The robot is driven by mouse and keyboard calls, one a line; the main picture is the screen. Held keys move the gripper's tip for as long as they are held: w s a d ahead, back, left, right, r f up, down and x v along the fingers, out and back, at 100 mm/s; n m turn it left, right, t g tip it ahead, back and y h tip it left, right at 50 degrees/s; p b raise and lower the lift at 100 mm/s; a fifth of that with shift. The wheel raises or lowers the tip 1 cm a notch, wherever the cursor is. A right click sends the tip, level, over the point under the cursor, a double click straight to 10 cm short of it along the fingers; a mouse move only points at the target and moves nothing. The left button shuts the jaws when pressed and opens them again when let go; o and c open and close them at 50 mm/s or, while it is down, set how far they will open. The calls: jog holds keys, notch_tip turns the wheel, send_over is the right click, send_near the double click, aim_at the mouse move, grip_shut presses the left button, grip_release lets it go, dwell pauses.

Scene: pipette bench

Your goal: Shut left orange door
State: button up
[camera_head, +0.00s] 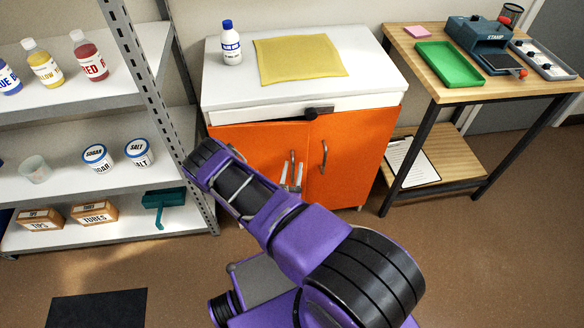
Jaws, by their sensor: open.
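The left orange door (250,140) is on the white-topped cabinet in the middle of the head view. It looks slightly ajar, with a dark gap along its top edge. My purple and black arm covers its lower left part. Its upright metal handle (293,158) is near its right edge. My gripper (291,176) shows only as two pale fingers, apart, low by this handle; its body is hidden behind my arm. I cannot tell whether the fingers touch the handle or door.
The right orange door (345,155) looks shut. Above the doors is a white drawer (260,112) with a black handle (318,112). A metal shelf (150,70) stands close on the left, a wooden table (460,90) on the right. The floor (480,260) at front right is clear.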

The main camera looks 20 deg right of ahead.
grip_shut()
dwell(1.4)
